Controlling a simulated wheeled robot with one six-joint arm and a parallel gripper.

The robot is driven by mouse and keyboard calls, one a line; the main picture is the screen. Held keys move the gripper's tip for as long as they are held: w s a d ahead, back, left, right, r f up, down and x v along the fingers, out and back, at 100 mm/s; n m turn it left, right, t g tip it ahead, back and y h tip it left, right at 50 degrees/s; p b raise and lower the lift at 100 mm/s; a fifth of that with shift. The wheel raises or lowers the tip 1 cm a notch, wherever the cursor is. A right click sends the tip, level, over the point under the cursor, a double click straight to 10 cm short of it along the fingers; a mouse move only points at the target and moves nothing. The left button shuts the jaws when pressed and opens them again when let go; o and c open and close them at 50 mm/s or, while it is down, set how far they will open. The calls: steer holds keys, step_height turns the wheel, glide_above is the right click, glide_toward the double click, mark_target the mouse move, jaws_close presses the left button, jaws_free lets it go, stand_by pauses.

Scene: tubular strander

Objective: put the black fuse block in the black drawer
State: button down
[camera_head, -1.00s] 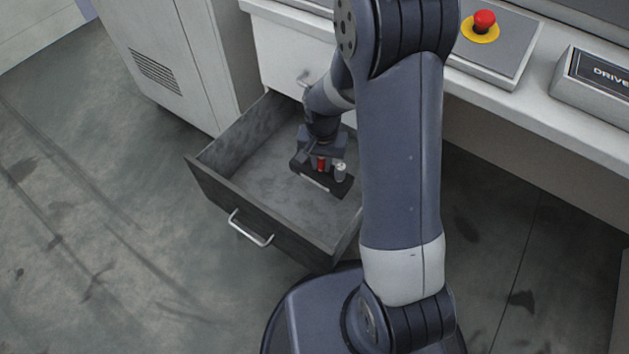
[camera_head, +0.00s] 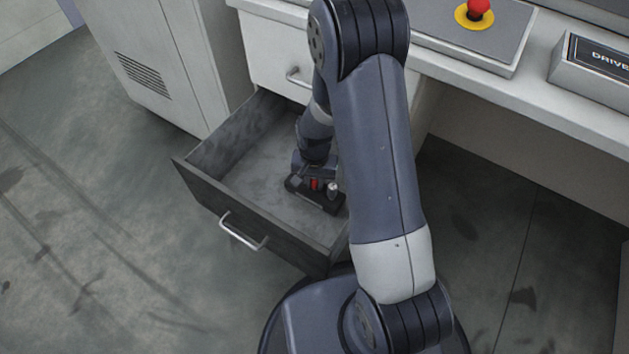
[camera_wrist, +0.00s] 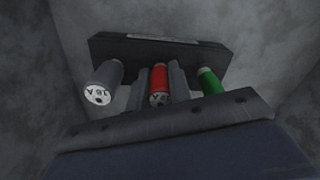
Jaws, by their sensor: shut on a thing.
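The black drawer (camera_head: 240,215) is pulled open, and its grey inside floor shows. The black fuse block (camera_head: 325,202) is low inside it, toward the right side; I cannot tell whether it touches the floor. My gripper (camera_head: 314,184) is above the block and shut on it. My gripper's fingers (camera_wrist: 160,85) stand on both sides of the red one. My arm hides part of the drawer's right side.
A white desk (camera_head: 520,95) stands behind the drawer, with a red button (camera_head: 479,8) and a drive box (camera_head: 593,68) on top. A grey cabinet (camera_head: 160,75) is at left. The drawer's left floor is free.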

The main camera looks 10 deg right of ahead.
steer(key=c, duration=1.3)
jaws_free()
steer(key=shift+f, duration=0.1)
step_height(320, 180, up, 12)
steer(key=p, duration=0.4)
